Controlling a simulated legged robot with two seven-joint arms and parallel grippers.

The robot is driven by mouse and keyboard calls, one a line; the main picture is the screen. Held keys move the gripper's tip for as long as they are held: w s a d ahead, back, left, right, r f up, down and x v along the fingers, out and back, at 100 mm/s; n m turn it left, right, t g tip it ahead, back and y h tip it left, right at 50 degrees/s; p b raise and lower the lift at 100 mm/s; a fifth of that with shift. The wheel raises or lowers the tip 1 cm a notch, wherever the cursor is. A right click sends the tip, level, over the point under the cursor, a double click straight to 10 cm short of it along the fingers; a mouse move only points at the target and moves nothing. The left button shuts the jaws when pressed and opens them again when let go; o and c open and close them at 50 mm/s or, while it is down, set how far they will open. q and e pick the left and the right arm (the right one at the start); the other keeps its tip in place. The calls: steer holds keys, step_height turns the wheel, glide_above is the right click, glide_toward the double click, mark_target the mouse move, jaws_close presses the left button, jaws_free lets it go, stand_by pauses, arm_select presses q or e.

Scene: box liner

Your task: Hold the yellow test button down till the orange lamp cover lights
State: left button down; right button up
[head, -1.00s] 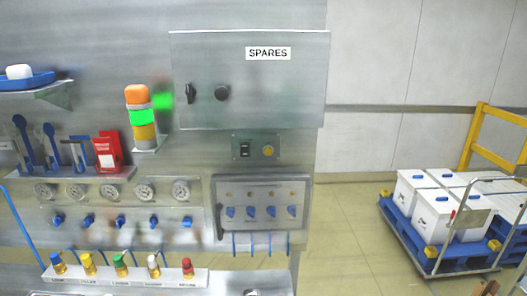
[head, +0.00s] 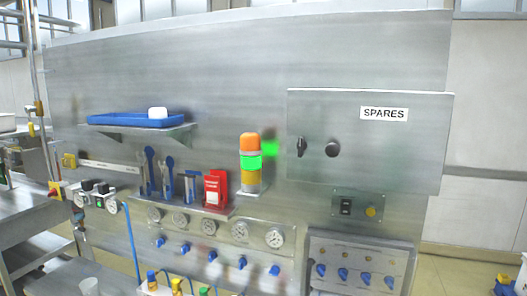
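The yellow test button (head: 370,212) sits on a small metal plate (head: 356,207) below the SPARES cabinet, beside a dark switch (head: 346,206). The stack lamp stands on a small bracket left of the cabinet. Its orange cover (head: 249,144) is on top and looks unlit. The green section (head: 250,162) below it glows and throws a green reflection on the panel. A yellow section (head: 251,178) is at the bottom. Nothing touches the button. Neither of my grippers shows in the head view.
The SPARES cabinet (head: 369,145) has a dark knob (head: 332,148) and handle. A shelf holds a blue tray (head: 134,119). A red holder (head: 216,187) and blue tools stand on a ledge above several gauges. A steel bench (head: 40,215) is at the left.

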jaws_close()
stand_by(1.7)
